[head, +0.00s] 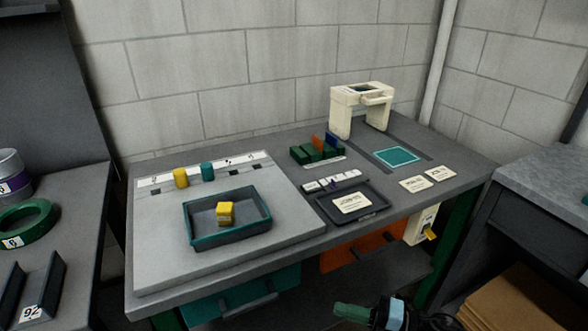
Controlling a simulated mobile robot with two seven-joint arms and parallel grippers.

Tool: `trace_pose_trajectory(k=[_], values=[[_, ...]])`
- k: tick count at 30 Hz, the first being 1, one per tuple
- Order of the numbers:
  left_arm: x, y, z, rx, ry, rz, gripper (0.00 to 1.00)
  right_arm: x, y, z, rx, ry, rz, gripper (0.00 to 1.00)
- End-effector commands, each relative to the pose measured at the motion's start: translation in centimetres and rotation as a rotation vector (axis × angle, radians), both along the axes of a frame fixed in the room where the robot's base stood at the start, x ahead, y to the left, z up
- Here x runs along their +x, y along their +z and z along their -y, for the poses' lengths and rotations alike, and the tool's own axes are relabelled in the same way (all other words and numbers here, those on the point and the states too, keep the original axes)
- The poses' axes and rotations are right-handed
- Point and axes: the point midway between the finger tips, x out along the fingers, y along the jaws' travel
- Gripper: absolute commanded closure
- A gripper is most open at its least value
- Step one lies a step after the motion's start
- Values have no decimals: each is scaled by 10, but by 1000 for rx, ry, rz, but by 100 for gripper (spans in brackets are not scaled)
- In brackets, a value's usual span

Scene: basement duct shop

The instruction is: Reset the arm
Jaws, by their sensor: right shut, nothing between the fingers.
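My right gripper (350,312) shows at the bottom edge, right of centre, in front of the workbench (255,262) and below its top. Its fingers are shut with nothing between them. It touches no object that I can see. The rest of that arm is mostly cut off by the lower edge of the picture. My left gripper is not in view.
On the bench stand a dark tray (228,236) with a yellow block (225,212), yellow and teal cylinders, a green rack (316,152) and a cream press-like device (341,112). Drawers (358,252) hang below. Side benches flank it; cardboard (520,300) lies lower right.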

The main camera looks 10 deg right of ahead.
Motion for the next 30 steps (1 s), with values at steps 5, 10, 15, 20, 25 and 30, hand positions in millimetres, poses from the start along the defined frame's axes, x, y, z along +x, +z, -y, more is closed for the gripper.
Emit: trace_pose_trajectory(k=[5, 10, 15, 20, 25, 30], values=[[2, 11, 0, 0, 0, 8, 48, -14, 0, -8, 81, -74, -86, 100], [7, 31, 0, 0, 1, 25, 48, -43, -3, -13, 252, -259, -295, 100], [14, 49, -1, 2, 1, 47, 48, -80, -12, -7, 417, -472, -541, 100], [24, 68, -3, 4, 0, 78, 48, -124, -22, 5, 556, -675, -783, 100], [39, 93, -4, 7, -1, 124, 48, -183, -32, 18, 690, -891, -1043, 100], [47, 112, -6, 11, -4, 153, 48, -248, -38, 30, 803, -1093, -1285, 100]])
